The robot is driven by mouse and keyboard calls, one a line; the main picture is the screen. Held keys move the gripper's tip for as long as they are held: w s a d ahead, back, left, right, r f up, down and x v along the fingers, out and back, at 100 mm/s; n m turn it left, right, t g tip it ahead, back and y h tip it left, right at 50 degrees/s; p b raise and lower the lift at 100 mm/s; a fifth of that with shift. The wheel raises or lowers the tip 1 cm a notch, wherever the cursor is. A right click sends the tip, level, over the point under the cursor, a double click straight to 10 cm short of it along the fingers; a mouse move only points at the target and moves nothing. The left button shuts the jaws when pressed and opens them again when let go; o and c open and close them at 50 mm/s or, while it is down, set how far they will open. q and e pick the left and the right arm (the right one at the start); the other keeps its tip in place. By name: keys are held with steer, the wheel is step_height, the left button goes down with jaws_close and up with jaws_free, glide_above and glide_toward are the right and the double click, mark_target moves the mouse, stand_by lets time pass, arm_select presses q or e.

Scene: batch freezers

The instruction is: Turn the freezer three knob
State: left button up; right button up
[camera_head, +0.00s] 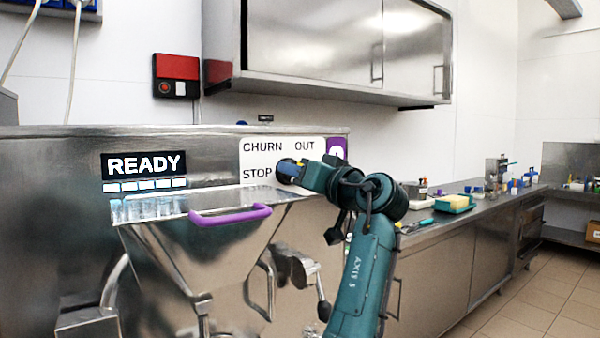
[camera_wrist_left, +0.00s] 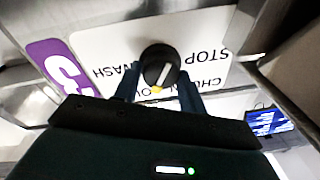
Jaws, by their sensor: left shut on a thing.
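The freezer three knob (camera_wrist_left: 161,66) is round and black with a pale pointer line and a yellow mark on its rim. It sits on a white label plate (camera_head: 268,149) with CHURN, OUT and STOP readable in the head view; the knob (camera_head: 284,174) is partly hidden there by my left gripper (camera_head: 290,171). In the left wrist view the plate appears upside down, WASH also shows, and a purple tag (camera_wrist_left: 62,68) bears a 3. My left gripper (camera_wrist_left: 158,76) has its two dark fingers on either side of the knob, shut on it. My right gripper is not in view.
A READY display (camera_head: 144,164) is on the freezer front, left of the plate. A hopper with a purple handle (camera_head: 230,215) juts out below. A steel wall cabinet (camera_head: 320,45) hangs above. A counter (camera_head: 450,226) with a green tray (camera_head: 454,204) runs to the right.

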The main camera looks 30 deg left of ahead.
arm_select(q)
steer(key=o, duration=1)
steer(key=b+v, duration=0.2)
steer(key=v, duration=1.1)
steer(key=shift+s, duration=0.1)
